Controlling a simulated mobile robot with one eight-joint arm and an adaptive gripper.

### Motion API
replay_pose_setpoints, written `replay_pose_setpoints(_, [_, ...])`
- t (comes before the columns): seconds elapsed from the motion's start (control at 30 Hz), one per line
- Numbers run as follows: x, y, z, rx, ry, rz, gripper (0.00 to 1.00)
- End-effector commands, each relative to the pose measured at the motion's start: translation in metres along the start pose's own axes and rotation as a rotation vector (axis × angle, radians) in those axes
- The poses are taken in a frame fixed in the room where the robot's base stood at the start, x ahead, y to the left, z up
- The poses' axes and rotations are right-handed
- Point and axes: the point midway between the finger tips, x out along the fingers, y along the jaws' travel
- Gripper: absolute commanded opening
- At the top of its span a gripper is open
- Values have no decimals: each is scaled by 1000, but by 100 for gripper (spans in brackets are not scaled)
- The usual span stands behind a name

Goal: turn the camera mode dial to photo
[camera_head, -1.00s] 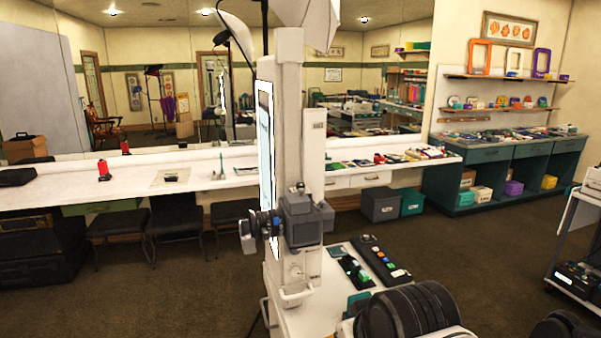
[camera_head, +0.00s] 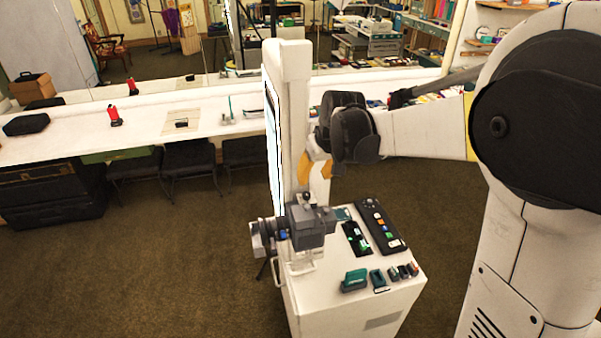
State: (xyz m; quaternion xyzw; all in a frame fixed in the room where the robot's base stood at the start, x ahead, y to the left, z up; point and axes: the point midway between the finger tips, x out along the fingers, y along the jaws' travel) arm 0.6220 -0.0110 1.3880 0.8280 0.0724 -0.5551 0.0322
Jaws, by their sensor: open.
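The grey camera (camera_head: 310,228) is mounted at the front of the white booth stand (camera_head: 293,120), its lens pointing left. A small dark round knob (camera_head: 306,196) sits on top of the camera; it may be the mode dial, but its markings are too small to read. My gripper (camera_head: 312,172), with orange-yellow fingers, hangs from my arm a little above the camera and beside the stand. It is open and appears empty, apart from the camera. Part of it is hidden behind my dark wrist joint.
The white cabinet top (camera_head: 340,262) below the camera holds a black button panel (camera_head: 380,225), a green block (camera_head: 354,280) and several small items. Open carpet (camera_head: 130,260) lies to the left.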

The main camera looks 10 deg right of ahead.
Motion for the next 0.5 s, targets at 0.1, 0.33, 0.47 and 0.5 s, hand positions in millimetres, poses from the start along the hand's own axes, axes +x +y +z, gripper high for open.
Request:
replay_pose_setpoints(0.1, [17,0,0,-1,0,0,44])
replay_pose_setpoints(0.33, [64,-1,0,-1,0,0,44])
replay_pose_setpoints(0.47, [85,0,0,0,1,0,44])
replay_pose_setpoints(0.5, [90,0,0,0,1,0,44])
